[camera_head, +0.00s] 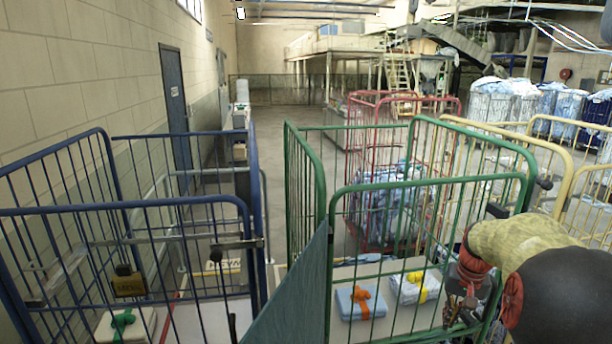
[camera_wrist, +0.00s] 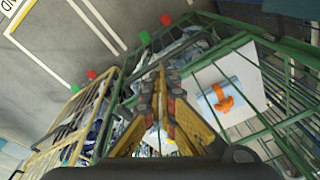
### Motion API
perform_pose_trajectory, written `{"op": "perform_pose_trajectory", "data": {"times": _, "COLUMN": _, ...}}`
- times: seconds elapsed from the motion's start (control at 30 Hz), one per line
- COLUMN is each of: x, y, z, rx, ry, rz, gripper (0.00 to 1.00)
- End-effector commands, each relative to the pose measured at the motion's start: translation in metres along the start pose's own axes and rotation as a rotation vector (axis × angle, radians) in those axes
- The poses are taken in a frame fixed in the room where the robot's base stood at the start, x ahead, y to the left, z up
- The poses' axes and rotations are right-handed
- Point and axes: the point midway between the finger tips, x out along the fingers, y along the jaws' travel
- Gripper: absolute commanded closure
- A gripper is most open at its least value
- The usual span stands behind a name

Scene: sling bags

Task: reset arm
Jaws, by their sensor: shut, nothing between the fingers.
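My gripper (camera_wrist: 163,95) is shut and empty, its yellow fingers together in the middle of the wrist view. In the head view my arm enters at the right, and its end points down by the right side of the green cage trolley (camera_head: 430,182). A light blue bag with an orange tie (camera_head: 360,302) lies on the pale surface inside that cage, left of my gripper. It also shows in the wrist view (camera_wrist: 222,97). A white and blue bag with a yellow tie (camera_head: 414,288) lies beside it; my fingers partly hide it in the wrist view.
A blue cage trolley (camera_head: 125,210) stands at the left, with a green-tied item (camera_head: 123,321) low inside it. A red cage trolley (camera_head: 397,100) with blue bundles stands behind the green one. Yellow cages (camera_head: 490,126) stand close at the right. Open floor (camera_head: 285,125) lies in the aisle behind.

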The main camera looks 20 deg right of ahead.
Motion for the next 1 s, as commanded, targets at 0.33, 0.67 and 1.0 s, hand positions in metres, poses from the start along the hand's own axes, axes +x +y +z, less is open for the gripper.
{"op": "perform_pose_trajectory", "data": {"times": 0.33, "x": -0.004, "y": -0.098, "z": 0.15, "rx": -0.174, "ry": 0.057, "rz": 0.008, "gripper": 1.0}}
{"op": "perform_pose_trajectory", "data": {"times": 0.67, "x": 0.014, "y": -0.142, "z": 0.282, "rx": -0.419, "ry": 0.155, "rz": -0.027, "gripper": 1.0}}
{"op": "perform_pose_trajectory", "data": {"times": 1.0, "x": 0.003, "y": -0.179, "z": 0.347, "rx": -0.641, "ry": 0.328, "rz": -0.136, "gripper": 1.0}}
